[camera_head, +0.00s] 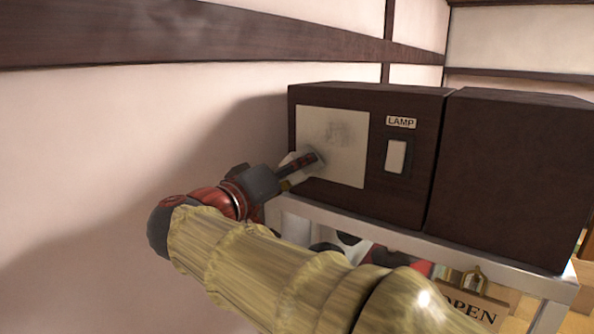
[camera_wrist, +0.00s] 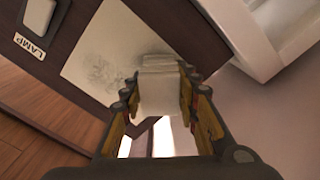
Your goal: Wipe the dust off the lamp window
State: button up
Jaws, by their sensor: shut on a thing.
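The lamp window (camera_head: 349,166) is a pale square panel on the front of a dark wooden box (camera_head: 412,196). A grey dust smudge (camera_head: 337,133) shows on its upper middle; the smudge also shows in the wrist view (camera_wrist: 97,68). My gripper (camera_head: 314,160) is at the window's lower left. It is shut on a white folded cloth (camera_wrist: 160,92), which lies against or very close to the panel; contact cannot be told for sure.
Right of the window are a "LAMP" label (camera_head: 401,122) and a white rocker switch (camera_head: 396,156). A second dark box (camera_head: 515,180) stands beside it. Both rest on a metal-edged shelf (camera_head: 380,232). A plain wall (camera_head: 120,150) is close on the left. An "OPEN" sign (camera_head: 470,308) is below.

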jog(key=shift+w+d, duration=0.1)
jog(key=shift+w, duration=0.05)
jog(key=shift+d+b, duration=0.1)
jog(key=shift+b, duration=0.2)
jog(key=shift+s+d+f+b, duration=0.1)
jog(key=shift+s+d+b, duration=0.35)
jog(key=shift+b, duration=0.25)
jog(key=shift+s+d+b, duration=0.65)
jog(key=shift+d+b, duration=0.1)
jog(key=shift+b, duration=0.2)
jog(key=shift+s+d, duration=0.15)
jog(key=shift+d, duration=0.05)
jog(key=shift+s+d+b, duration=0.4)
jog(key=shift+d+b, duration=0.25)
jog(key=shift+b, duration=0.3)
jog(key=shift+s+d+b, duration=0.65)
jog(key=shift+d+b, duration=0.2)
